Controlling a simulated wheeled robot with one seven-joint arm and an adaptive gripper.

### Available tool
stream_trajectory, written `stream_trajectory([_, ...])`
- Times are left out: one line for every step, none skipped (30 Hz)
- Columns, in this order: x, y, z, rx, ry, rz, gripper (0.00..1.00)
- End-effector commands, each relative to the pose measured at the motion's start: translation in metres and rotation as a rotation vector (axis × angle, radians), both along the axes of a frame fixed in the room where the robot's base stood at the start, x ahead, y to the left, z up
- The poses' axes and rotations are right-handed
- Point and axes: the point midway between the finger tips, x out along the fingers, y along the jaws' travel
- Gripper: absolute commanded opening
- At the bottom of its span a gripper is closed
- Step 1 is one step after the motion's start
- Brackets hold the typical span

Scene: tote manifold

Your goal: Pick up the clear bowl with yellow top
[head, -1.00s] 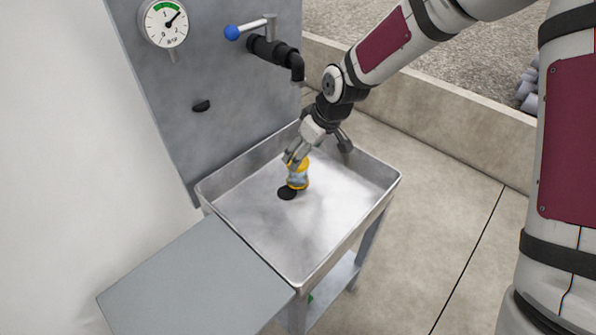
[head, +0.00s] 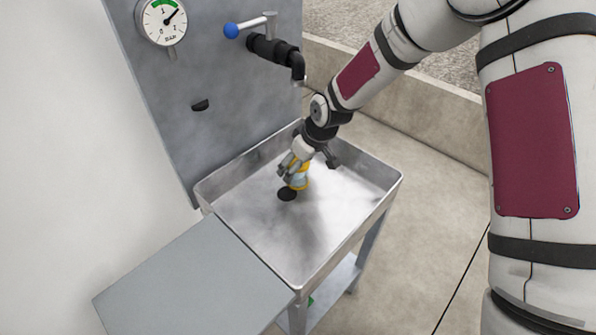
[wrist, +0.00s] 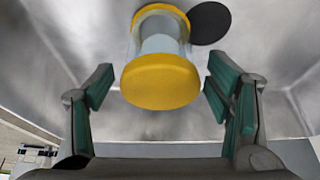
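The clear bowl with yellow top (wrist: 160,82) stands in the metal basin and shows in the wrist view as a clear body between a yellow top and a yellow base. In the head view the bowl (head: 299,182) is partly hidden by my gripper. My gripper (wrist: 157,92) is open, with one green-padded finger on each side of the bowl and visible gaps to both. In the head view my gripper (head: 287,170) is low in the basin, right at the bowl.
The metal basin (head: 350,238) has raised walls around the bowl. A black round drain (head: 287,194) lies beside the bowl. A pipe spout (head: 298,70) with a blue-knobbed lever hangs above the back of the basin. A grey side shelf (head: 195,280) adjoins the front left.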

Motion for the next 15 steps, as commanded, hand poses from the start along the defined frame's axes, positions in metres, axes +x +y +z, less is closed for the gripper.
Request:
stream_trajectory([-0.0001, -0.0001, 0.0001, 0.0, 0.0, 0.0, 0.57])
stream_trajectory([-0.0002, 0.0, 0.0001, 0.0, 0.0, 0.0, 0.5])
stream_trajectory([-0.0002, -0.0001, 0.0001, 0.0, 0.0, 0.0, 0.41])
stream_trajectory([-0.0002, 0.0, 0.0001, 0.0, 0.0, 0.0, 0.34])
stream_trajectory([-0.0002, -0.0001, 0.0, 0.0, 0.0, 0.0, 0.27])
stream_trajectory([-0.0002, -0.0001, 0.0, 0.0, 0.0, 0.0, 0.2])
stream_trajectory([-0.0002, -0.0001, 0.0, 0.0, 0.0, 0.0, 0.2])
stream_trajectory([0.0, 0.0, 0.0003, 0.0, 0.0, 0.0, 0.2])
stream_trajectory([0.0, 0.0, 0.0003, 0.0, 0.0, 0.0, 0.15])
stream_trajectory([0.0, 0.0, 0.0003, 0.0, 0.0, 0.0, 0.15])
stream_trajectory([-0.0001, -0.0001, 0.0003, 0.0, 0.0, 0.0, 0.15])
stream_trajectory([-0.0001, -0.0001, 0.0003, 0.0, 0.0, 0.0, 0.15])
stream_trajectory([0.0, 0.0, 0.0003, 0.0, 0.0, 0.0, 0.15])
stream_trajectory([-0.0001, -0.0001, 0.0005, 0.0, 0.0, 0.0, 0.15])
stream_trajectory([0.0, -0.0001, 0.0009, 0.0, 0.0, 0.0, 0.15])
